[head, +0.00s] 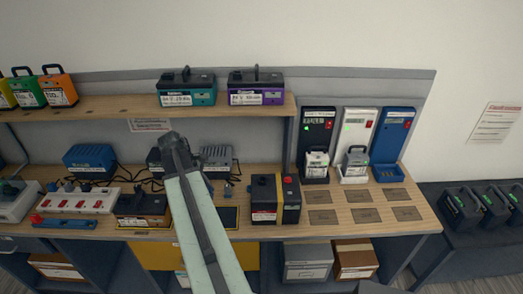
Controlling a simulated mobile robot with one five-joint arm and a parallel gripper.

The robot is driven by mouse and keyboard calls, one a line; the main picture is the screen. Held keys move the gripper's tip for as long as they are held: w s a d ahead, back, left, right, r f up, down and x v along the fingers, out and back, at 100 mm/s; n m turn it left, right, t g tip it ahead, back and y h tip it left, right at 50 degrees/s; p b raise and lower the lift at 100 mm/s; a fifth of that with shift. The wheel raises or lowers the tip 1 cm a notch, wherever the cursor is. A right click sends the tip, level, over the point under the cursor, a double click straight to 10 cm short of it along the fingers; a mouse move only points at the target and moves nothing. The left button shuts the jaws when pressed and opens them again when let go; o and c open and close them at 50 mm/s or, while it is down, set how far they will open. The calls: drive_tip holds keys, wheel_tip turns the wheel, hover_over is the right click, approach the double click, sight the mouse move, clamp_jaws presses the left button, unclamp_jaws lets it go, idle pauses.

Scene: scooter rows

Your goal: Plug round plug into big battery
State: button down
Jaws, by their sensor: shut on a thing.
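My arm rises from the bottom of the head view to a dark joint above the middle of the bench. My gripper and anything in it are hidden behind the arm. A brown and black battery (142,208) with a white label sits on the bench left of my arm. A black and red battery box (265,203) with a yellow strip and a red knob sits right of my arm. I cannot tell which is the big battery. A small grey-blue piece (228,189), perhaps a plug, shows just right of my arm. No round plug is clearly seen.
A white power strip (88,204) and blue charger (90,158) with cables are at left. The shelf (120,106) above holds teal (190,94) and purple (256,94) batteries. Chargers (317,135) stand at right. Flat grey pads (358,212) cover the bench's clear right front.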

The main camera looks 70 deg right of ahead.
drive_tip(key=s+d+r+p, duration=0.6)
drive_tip(key=s+r, duration=0.1)
drive_tip(key=s, duration=0.2)
drive_tip(key=s+d+r+p, duration=0.5)
drive_tip(key=s+d+r, duration=0.1)
drive_tip(key=s, duration=0.2)
wheel_tip(320, 180, down, 7)
drive_tip(key=b, duration=0.7)
drive_tip(key=shift+a, duration=0.1)
drive_tip(key=shift+f+b, duration=0.95)
drive_tip(key=shift+f, duration=0.05)
drive_tip(key=c, duration=1)
unclamp_jaws()
drive_tip(key=shift+r, duration=0.15)
drive_tip(key=p+v, duration=0.7)
drive_tip(key=shift+w+r, duration=0.15)
drive_tip(key=shift+r, duration=0.1)
